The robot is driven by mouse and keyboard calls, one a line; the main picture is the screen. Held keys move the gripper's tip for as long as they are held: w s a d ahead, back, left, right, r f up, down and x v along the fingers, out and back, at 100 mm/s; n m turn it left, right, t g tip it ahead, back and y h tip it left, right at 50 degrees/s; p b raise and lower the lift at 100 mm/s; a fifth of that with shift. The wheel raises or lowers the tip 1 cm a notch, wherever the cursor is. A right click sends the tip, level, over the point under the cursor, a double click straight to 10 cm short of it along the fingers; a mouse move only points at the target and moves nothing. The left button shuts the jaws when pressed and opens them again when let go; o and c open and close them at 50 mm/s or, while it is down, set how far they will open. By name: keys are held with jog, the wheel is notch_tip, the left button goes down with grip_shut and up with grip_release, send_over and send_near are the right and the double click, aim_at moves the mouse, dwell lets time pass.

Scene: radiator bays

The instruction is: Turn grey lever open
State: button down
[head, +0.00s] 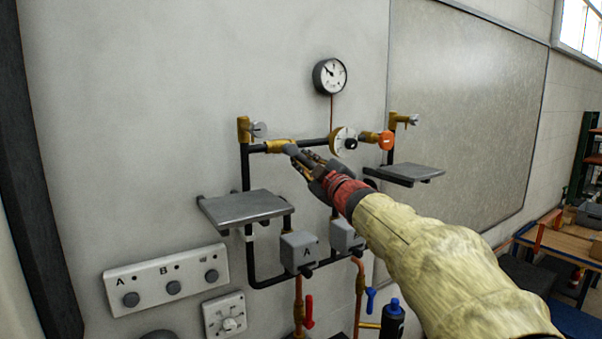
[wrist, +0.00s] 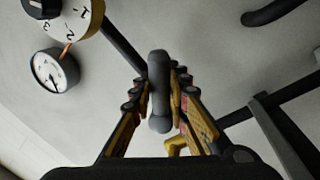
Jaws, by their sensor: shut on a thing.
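The grey lever (head: 291,149) sits on a brass valve (head: 277,146) in the upper black pipe, and most of it is hidden by my gripper in the head view. My gripper (head: 306,161) reaches in from the lower right and is shut on the lever. In the wrist view the lever (wrist: 159,92) stands upright in the picture between the two rows of finger pads of my gripper (wrist: 158,82). A bit of yellow brass (wrist: 178,145) shows below it. The lever's angle to the pipe is hard to judge.
A white dial (head: 343,141) and an orange knob (head: 386,140) are right of the valve. A pressure gauge (head: 329,75) hangs above. Grey shelves (head: 243,207) (head: 411,171) jut out on both sides. Grey box A (head: 299,251), a red lever (head: 308,311) and a blue lever (head: 370,299) are below.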

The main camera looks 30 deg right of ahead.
jog(key=n, duration=0.2)
jog(key=r+n+y+b, duration=0.1)
jog(key=n, duration=0.1)
jog(key=d+r+n, duration=0.1)
jog(key=n, duration=0.1)
jog(key=shift+d+b, duration=0.1)
jog(key=shift+b, duration=0.3)
jog(key=shift+r+n+y+b, duration=0.15)
jog(key=shift+r+n+y, duration=0.2)
jog(key=shift+n, duration=0.45)
jog(key=shift+r+n+y+b, duration=0.2)
jog(key=shift+n+y, duration=0.25)
jog(key=shift+n, duration=0.35)
jog(key=shift+r, duration=0.1)
jog(key=c, duration=1.7)
grip_release()
jog(key=s, duration=0.4)
jog(key=s+f, duration=0.1)
jog(key=s, duration=0.2)
jog(key=s+f, duration=0.1)
jog(key=s, duration=0.3)
jog(key=shift+s+d+f, duration=0.2)
jog(key=shift+s, duration=0.1)
